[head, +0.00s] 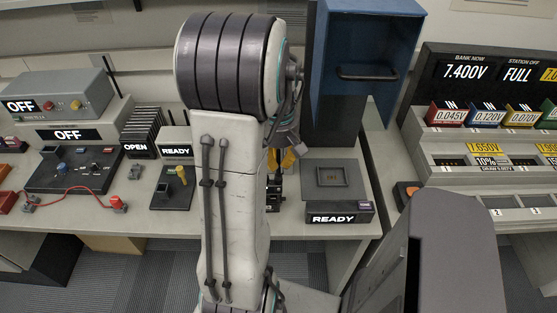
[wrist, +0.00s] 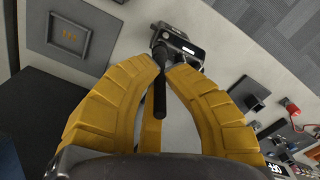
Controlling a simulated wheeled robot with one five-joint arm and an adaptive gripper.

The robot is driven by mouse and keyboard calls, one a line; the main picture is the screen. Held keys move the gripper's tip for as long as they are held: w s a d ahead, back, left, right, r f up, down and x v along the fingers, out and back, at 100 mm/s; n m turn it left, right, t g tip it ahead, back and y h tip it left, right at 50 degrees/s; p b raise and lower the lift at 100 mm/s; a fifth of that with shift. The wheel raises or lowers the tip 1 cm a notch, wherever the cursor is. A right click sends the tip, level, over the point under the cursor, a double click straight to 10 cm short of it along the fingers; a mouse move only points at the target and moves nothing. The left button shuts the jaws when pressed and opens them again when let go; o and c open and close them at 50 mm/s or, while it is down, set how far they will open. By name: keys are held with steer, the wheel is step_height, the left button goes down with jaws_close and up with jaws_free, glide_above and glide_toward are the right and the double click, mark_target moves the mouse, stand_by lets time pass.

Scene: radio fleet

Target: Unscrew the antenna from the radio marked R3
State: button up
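The antenna stands on a dark radio (wrist: 180,44) with a light front edge, just beyond the fingertips on the pale bench. No R3 mark is readable. In the head view the yellow fingers (head: 288,158) show beside my arm, above the dark radio (head: 273,195), which is partly hidden by my arm.
A grey pad with a square recess (head: 326,178) and a READY box (head: 340,213) are right of the radio. A blue cabinet with a handle (head: 367,40) overhangs behind. A READY unit with a yellow lever (head: 176,178) is left. Display shelves (head: 490,165) stand far right.

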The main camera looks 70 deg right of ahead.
steer(key=o, duration=0.5)
steer(key=shift+c, duration=0.2)
step_height(320, 180, up, 11)
steer(key=shift+f, duration=0.15)
steer(key=shift+o, duration=0.6)
steer(key=shift+r, duration=0.25)
step_height(320, 180, down, 6)
steer(key=b, duration=0.2)
steer(key=shift+b, duration=0.35)
steer(key=shift+f, duration=3.75)
